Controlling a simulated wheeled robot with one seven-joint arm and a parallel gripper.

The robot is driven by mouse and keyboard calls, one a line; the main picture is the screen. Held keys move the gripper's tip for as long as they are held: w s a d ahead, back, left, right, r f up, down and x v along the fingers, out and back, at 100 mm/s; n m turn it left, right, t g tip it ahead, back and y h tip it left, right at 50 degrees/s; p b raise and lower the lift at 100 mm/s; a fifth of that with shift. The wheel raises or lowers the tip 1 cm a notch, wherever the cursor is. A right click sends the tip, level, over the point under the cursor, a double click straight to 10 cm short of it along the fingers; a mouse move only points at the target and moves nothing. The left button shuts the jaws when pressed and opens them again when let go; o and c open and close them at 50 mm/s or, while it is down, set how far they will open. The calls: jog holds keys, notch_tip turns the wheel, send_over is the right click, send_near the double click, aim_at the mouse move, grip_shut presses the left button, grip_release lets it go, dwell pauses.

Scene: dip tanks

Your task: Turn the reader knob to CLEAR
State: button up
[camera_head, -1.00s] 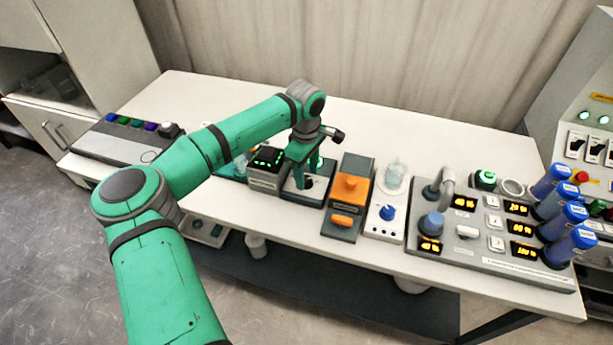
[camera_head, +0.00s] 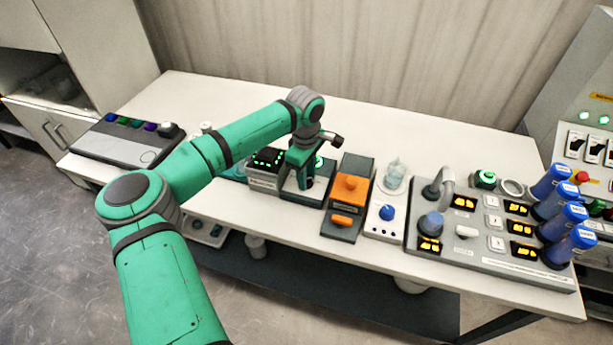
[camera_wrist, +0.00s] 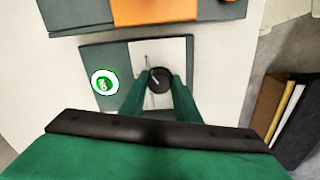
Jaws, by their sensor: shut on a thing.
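The reader (camera_wrist: 110,60) is a dark box with a pale panel, and it stands on the table beside the orange-topped device. Its black round knob (camera_wrist: 160,78) with a pale pointer line shows in the wrist view. A green-lit round indicator (camera_wrist: 104,82) is to the left of the knob on the same box. My gripper (camera_wrist: 160,88) points down at the reader with its green fingers shut on the knob, one on each side. In the head view, my gripper (camera_head: 300,180) covers much of the reader and hides the knob. The knob's markings are not readable.
A black box with green displays (camera_head: 266,165) is left of the reader. An orange-topped device (camera_head: 349,195) stands close on the right, then a white unit with a blue knob (camera_head: 387,213). A grey panel (camera_head: 480,262) with several blue-capped cylinders is farther right. Table is clear behind.

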jog(key=n, duration=0.6)
jog(key=shift+w, duration=0.1)
jog(key=n, duration=0.6)
jog(key=shift+w, duration=0.1)
jog(key=n, duration=0.6)
jog(key=shift+w+n+y, duration=0.1)
jog(key=shift+n+y, duration=0.2)
jog(key=n, duration=0.5)
jog(key=shift+w, duration=0.1)
jog(key=shift+a, duration=0.1)
jog(key=o, duration=1)
jog(key=shift+o, duration=0.2)
